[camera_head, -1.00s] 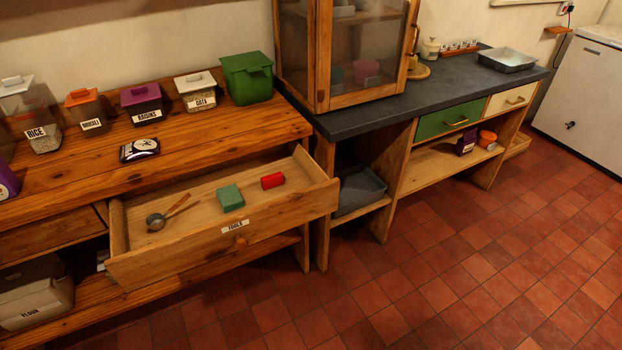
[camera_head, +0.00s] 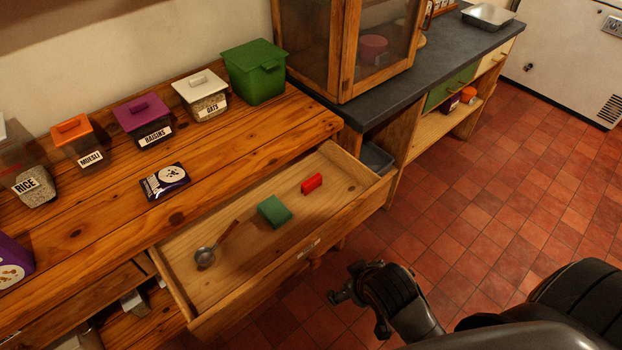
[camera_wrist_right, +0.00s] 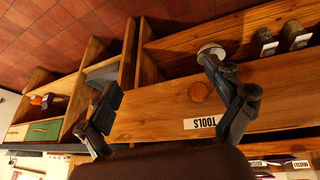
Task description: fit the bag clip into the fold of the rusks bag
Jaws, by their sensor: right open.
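A small red block-like piece (camera_head: 312,183), possibly the bag clip, lies in the open drawer (camera_head: 345,218), right of a green block (camera_head: 274,211). A purple packet with a pale round picture (camera_head: 165,181) lies flat on the wooden worktop behind the drawer. Its name is too small to read, so I cannot tell if it is the rusks bag; no fold shows. My right gripper (camera_head: 357,314) is open and empty, in front of the drawer. In the right wrist view its spread fingers (camera_wrist_right: 160,76) face the upside-down TOOLS drawer front. My left gripper is not in view.
A scoop (camera_head: 205,257) lies in the drawer's left part. Lidded tubs, including muesli (camera_head: 78,142) and raisins (camera_head: 144,120), and a green bin (camera_head: 254,72) line the wall. Tiled floor is open at right.

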